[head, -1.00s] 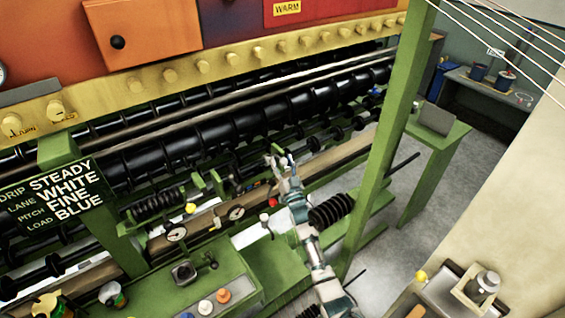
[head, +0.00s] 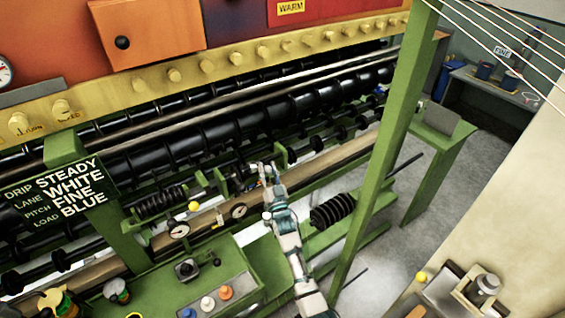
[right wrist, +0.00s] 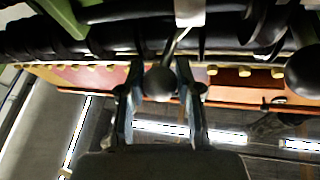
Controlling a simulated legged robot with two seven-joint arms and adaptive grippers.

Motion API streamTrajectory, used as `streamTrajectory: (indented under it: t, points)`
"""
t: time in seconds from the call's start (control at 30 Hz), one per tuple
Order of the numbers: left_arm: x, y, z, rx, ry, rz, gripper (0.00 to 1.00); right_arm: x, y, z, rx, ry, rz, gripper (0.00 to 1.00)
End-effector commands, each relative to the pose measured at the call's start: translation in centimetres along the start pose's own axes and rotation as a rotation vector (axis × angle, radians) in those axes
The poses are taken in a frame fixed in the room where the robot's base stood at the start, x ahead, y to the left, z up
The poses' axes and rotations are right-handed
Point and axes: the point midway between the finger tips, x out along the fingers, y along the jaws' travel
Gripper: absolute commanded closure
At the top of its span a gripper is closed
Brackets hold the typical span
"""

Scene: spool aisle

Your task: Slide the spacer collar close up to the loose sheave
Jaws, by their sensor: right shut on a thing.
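My right gripper (head: 264,171) is over the lower shaft of the green frame in the head view. In the right wrist view, its two fingers (right wrist: 160,88) are shut on a dark round knob (right wrist: 161,83). A thin stem runs up from the knob towards a pale grey piece (right wrist: 190,12) at a dark, ribbed shaft. I cannot tell whether this piece is the spacer collar. Several dark discs sit along the lower shaft, and I cannot tell which is the loose sheave. My left gripper is not in view.
A green post (head: 388,130) stands right of my right arm. A black ribbed spool (head: 332,211) is near that arm. Two dial gauges, one of them the left gauge (head: 179,230), and a yellow ball (head: 194,206) are left of the gripper. A green control box (head: 215,275) is in front.

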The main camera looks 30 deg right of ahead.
Motion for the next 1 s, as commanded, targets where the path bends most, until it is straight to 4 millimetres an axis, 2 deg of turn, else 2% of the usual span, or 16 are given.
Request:
streamTrajectory:
  t: [0.1, 0.2, 0.5, 0.53, 0.6, 0.63, 0.9, 1.0]
  points:
    - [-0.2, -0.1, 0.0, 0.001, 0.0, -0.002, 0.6, -0.6, -2.0, 0.5, 0.001, -0.006, 0.002, 1.0]
    - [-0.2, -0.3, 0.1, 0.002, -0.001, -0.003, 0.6, -0.8, -2.7, 0.5, -0.001, -0.006, 0.002, 1.0]
    - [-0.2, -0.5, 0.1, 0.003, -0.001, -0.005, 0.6, -0.8, -2.7, 0.5, -0.003, -0.004, 0.002, 1.0]
    - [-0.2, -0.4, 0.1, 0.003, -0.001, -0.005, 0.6, -0.8, -2.7, 0.5, -0.003, -0.004, 0.002, 0.62]
    - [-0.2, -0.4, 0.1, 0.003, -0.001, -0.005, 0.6, -0.8, -2.8, 0.5, -0.003, -0.003, 0.002, 0.44]
    - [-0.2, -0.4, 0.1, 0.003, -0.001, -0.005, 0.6, -0.8, -2.8, 0.5, -0.003, -0.003, 0.002, 0.41]
    - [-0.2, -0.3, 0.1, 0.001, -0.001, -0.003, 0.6, -0.9, -2.8, 0.4, -0.002, -0.002, 0.002, 0.41]
    - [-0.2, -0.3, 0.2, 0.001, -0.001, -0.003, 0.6, -1.4, -2.8, 0.4, -0.002, -0.003, 0.002, 0.41]
